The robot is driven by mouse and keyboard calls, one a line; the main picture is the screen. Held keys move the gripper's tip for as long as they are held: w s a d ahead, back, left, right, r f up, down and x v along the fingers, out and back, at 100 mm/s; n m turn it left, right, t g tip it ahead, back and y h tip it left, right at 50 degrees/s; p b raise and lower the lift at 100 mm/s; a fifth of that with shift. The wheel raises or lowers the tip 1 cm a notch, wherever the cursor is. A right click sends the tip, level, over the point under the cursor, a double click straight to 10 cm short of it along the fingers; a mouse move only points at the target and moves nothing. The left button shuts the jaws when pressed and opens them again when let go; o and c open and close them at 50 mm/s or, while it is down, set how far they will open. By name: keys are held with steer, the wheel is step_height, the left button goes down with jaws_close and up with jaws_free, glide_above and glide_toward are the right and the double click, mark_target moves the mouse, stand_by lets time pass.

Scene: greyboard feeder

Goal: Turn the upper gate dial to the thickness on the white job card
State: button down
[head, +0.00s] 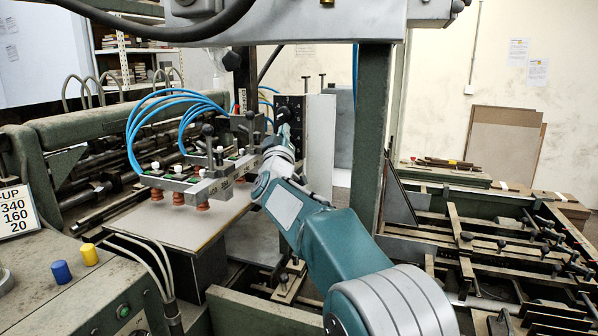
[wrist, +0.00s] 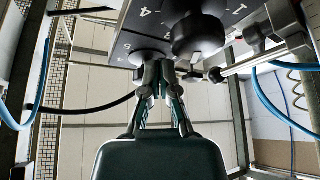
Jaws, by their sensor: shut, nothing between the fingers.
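The white job card (head: 17,213) stands at the left edge of the head view, partly cut off; it shows "-UP", 340, 160 and 20. My gripper (wrist: 161,70) is shut and empty, with its fingertips close to a dark plate (wrist: 165,14) carrying white numerals, of which a 4 and a 1 show. A black ribbed knob (wrist: 198,36) is on the plate right of my fingers. A second dark round knob (wrist: 149,54) is partly behind the fingertips. I cannot tell whether they touch it or which dial is the upper one. In the head view my gripper (head: 284,134) is small before the dark plate (head: 291,107).
A suction bar (head: 200,180) with blue hoses hangs left of my arm over a greyboard sheet (head: 175,222). A green post (head: 370,140) stands just right of my gripper. In the wrist view a metal rod with a clamp (wrist: 245,62) lies right of the knobs.

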steer(key=s+a, duration=0.2)
steer(key=s, duration=0.3)
steer(key=shift+s, duration=0.35)
steer(key=shift+w+d+r, duration=0.2)
steer(key=shift+w+d, duration=0.5)
steer(key=shift+w, duration=0.15)
steer(key=shift+w+d+r, duration=0.25)
steer(key=shift+w+d, duration=0.4)
steer(key=shift+w, duration=0.15)
steer(key=shift+w+d+r, duration=0.2)
steer(key=shift+w+d, duration=0.5)
steer(key=shift+w, duration=0.15)
steer(key=shift+a+r, duration=0.3)
steer(key=shift+r, duration=0.05)
steer(key=shift+w+a+f, duration=0.1)
steer(key=shift+a+f, duration=0.05)
steer(key=shift+w+a+f, duration=0.1)
steer(key=shift+a+f, duration=0.15)
steer(key=shift+w+a+f, duration=0.1)
steer(key=shift+w+a, duration=0.05)
steer(key=shift+a, duration=0.3)
steer(key=shift+f, duration=0.1)
